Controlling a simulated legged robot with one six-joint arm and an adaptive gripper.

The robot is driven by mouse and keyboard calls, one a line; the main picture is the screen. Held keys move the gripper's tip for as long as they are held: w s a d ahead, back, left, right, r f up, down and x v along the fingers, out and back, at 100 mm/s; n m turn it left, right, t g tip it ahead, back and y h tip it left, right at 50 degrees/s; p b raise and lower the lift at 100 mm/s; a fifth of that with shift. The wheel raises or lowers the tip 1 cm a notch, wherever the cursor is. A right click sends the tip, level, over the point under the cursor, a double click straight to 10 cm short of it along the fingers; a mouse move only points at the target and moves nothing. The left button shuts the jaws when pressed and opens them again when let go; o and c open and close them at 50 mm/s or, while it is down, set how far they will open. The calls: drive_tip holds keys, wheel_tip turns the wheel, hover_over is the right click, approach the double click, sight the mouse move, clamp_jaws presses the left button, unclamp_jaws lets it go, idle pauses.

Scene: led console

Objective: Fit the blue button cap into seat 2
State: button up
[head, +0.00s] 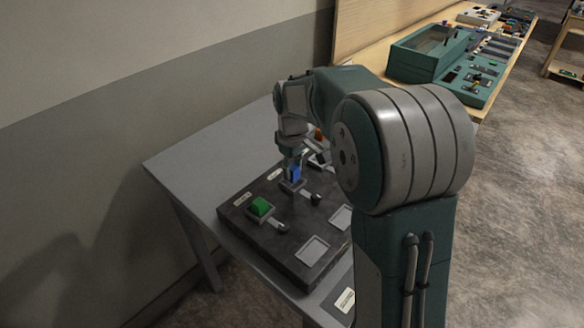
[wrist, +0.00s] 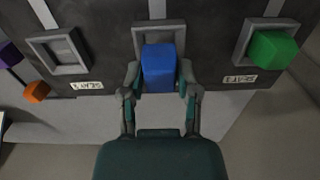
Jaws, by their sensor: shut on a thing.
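My gripper (wrist: 160,76) is shut on the blue button cap (wrist: 161,68), with one finger on each side of it. In the wrist view the cap is at the middle seat (wrist: 158,27), covering the near part of its grey frame. I cannot tell whether it is down in the seat or just above it. In the head view the blue cap (head: 295,173) shows below my gripper (head: 291,163), over the dark console (head: 270,238). The seat labels are too small to read surely.
A green cap (wrist: 273,48) sits in the right seat; the left seat (wrist: 68,52) is empty. An orange cap (wrist: 36,92) is beside the console's edge, a purple piece (wrist: 10,53) at far left. Empty square trays (head: 312,251) are on the console. The grey table (head: 190,158) is clear at left.

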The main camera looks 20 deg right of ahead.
drive_tip(key=shift+f, duration=1.1)
idle(1.1)
drive_tip(key=o, duration=1.1)
wheel_tip(320, 180, up, 12)
drive_tip(key=shift+w+f, duration=0.1)
drive_tip(key=shift+f, duration=0.1)
drive_tip(key=shift+r, duration=0.15)
